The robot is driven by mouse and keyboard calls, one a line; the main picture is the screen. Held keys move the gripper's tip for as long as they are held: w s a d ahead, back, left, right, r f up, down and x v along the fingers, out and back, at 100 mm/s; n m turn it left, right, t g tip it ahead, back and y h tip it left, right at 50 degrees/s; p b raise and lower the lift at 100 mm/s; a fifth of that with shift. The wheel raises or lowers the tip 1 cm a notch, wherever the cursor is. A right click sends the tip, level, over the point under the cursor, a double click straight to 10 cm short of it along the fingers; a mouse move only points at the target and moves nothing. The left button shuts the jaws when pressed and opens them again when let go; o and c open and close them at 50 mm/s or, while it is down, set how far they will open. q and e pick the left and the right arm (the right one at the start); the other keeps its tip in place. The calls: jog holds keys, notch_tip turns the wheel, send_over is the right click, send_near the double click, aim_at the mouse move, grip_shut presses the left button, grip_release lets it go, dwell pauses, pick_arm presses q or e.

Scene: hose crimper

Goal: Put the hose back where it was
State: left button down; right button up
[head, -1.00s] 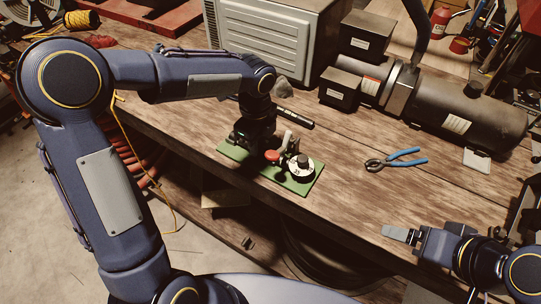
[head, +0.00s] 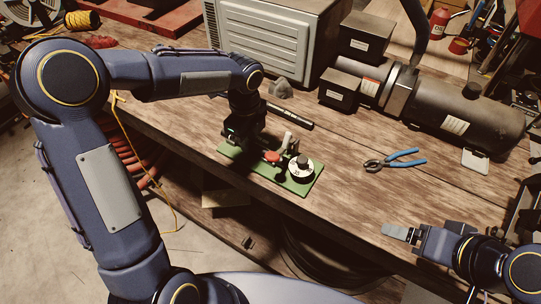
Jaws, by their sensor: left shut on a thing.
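The hose crimper is a green base plate (head: 300,188) with a white dial (head: 300,170), a red part (head: 272,157) and a pale upright piece (head: 290,142), on the near edge of the bench. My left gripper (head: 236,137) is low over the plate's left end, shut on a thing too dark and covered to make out. A black rod-like piece (head: 290,115) with white print, possibly hose, lies on the bench behind the crimper. My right gripper (head: 400,233) is at the bench's front right, apart from everything; its finger gap cannot be made out.
Blue-handled pliers (head: 395,160) lie right of the crimper. A large dark cylindrical machine (head: 460,115) and a pale vented box (head: 270,50) stand behind. A grey lump (head: 280,90) lies by the box. Bare wood (head: 350,200) lies between crimper and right gripper.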

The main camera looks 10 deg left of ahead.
pick_arm(q)
jog(key=shift+w+a, duration=0.35)
jog(key=shift+a, duration=0.55)
jog(key=shift+p, duration=0.35)
jog(key=shift+r+p, duration=2.95)
jog(key=shift+r, duration=0.6)
